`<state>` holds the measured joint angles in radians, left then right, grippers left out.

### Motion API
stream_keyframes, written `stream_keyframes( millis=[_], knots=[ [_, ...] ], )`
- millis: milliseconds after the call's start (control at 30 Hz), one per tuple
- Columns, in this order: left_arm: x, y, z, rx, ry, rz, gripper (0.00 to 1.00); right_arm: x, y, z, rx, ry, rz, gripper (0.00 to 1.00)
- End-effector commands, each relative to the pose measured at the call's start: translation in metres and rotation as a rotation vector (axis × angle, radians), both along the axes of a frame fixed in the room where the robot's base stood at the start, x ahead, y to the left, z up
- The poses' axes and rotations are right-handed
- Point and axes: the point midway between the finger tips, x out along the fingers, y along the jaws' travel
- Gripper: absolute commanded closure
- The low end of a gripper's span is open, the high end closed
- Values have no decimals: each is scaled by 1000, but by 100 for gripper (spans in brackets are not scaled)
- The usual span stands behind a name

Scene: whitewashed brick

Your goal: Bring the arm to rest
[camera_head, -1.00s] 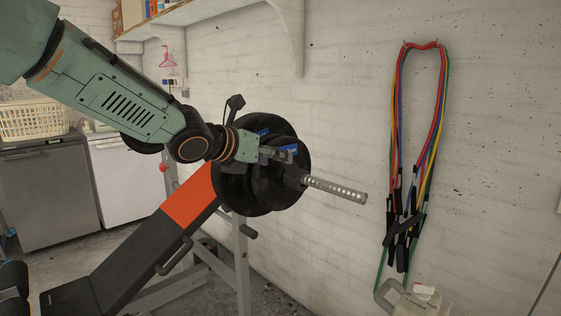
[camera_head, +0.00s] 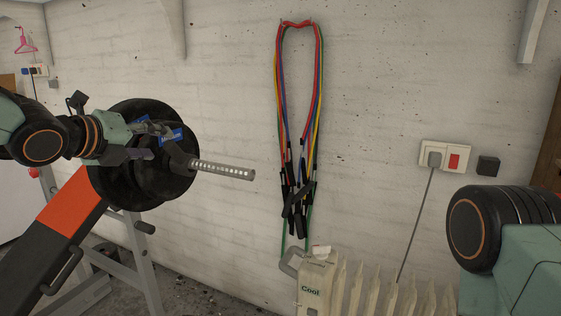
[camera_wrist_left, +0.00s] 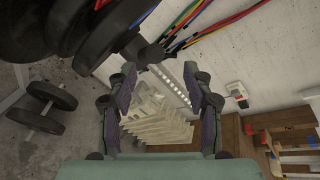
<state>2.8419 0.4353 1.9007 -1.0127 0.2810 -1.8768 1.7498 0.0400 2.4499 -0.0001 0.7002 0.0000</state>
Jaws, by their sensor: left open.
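My left arm comes in from the left in the head view. Its left gripper (camera_head: 157,143) is in front of the black weight plates (camera_head: 180,185) on the barbell, near the base of the bar's bare metal end (camera_head: 222,169). In the left wrist view the gripper (camera_wrist_left: 160,77) has its two fingers spread wide with nothing held between them. The bar end (camera_wrist_left: 175,84) shows beyond the fingers. I cannot tell whether a finger touches the bar. A joint of my right arm shows at the right edge of the head view; its gripper is out of the picture.
The weight bench (camera_head: 70,205) stands at left. Coloured resistance bands (camera_head: 315,110) hang on the brick wall. A cream radiator (camera_head: 318,285) stands below them, and a wall socket (camera_head: 445,157) is to the right. Dumbbells (camera_wrist_left: 45,110) lie on the floor.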

Motion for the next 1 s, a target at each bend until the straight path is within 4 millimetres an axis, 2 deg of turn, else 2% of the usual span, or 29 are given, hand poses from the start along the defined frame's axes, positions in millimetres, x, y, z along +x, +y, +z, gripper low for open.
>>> stream_keyframes(
  millis=[133,267,433,567,600,667,800,867,1000],
  knots=[
    [-7,-13,-10,-383,109,122,49,0,0,0,0,0,0,49],
    [-14,-24,-42,-723,250,257,49,0,0,0,0,0,0,49],
    [-32,-38,-110,-1144,465,499,49,0,0,0,0,0,0,49],
    [-58,-45,-181,-1436,625,759,49,0,0,0,0,0,0,49],
    [-70,-47,-206,-1515,667,853,49,0,0,0,0,0,0,49],
    [-89,-48,-240,-1621,717,997,49,0,0,0,0,0,0,49],
    [-143,-48,-315,-1785,776,1331,49,0,0,0,0,0,0,49],
    [-170,-47,-343,-1822,782,1470,49,0,0,0,0,0,0,49],
    [-241,-43,-401,-1825,764,1769,49,0,0,0,0,0,0,49]
  ],
)
